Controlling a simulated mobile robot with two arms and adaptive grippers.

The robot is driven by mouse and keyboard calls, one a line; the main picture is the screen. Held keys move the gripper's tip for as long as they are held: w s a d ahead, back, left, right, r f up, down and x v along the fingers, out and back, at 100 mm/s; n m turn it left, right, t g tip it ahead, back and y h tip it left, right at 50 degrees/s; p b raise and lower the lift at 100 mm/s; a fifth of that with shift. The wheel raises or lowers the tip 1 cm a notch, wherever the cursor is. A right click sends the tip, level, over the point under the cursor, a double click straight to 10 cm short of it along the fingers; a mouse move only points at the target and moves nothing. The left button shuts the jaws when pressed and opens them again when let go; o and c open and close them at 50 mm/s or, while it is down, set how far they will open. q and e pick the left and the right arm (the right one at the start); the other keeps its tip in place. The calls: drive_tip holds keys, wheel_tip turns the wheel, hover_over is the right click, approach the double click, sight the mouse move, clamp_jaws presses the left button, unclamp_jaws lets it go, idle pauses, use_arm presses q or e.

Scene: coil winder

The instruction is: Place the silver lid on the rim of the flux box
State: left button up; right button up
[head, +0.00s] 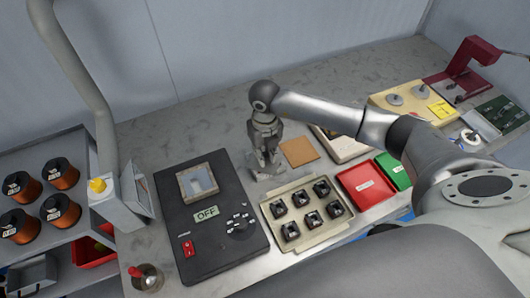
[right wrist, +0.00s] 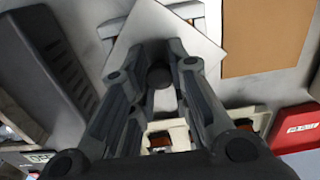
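The silver lid (right wrist: 140,25) is a flat, pale square plate in the right wrist view, turned at an angle. A dark round knob (right wrist: 160,75) stands between my right gripper's fingers (right wrist: 162,62), which look closed against it. In the head view my right gripper (head: 266,167) points down over the table, left of the brown square mat, and largely hides the lid. A pale rim with brown inside, which looks like the flux box (right wrist: 188,11), shows past the lid's top edge; the lid covers most of it. I cannot tell whether they touch. My left gripper is out of view.
A black control unit (head: 215,252) marked OFF stands to the left. The brown mat (head: 299,151) lies just right of the gripper. A cream tray of black parts (head: 316,240) is in front, with red (head: 355,195) and green (head: 385,163) bins to its right. Bare table lies behind.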

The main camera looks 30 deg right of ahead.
sight(265, 154)
drive_tip(key=o, duration=0.5)
drive_tip(key=shift+c, duration=0.2)
drive_tip(key=shift+r+p, duration=0.3)
wheel_tip(265, 154, up, 12)
drive_tip(key=b, duration=0.2)
drive_tip(key=shift+f, duration=0.15)
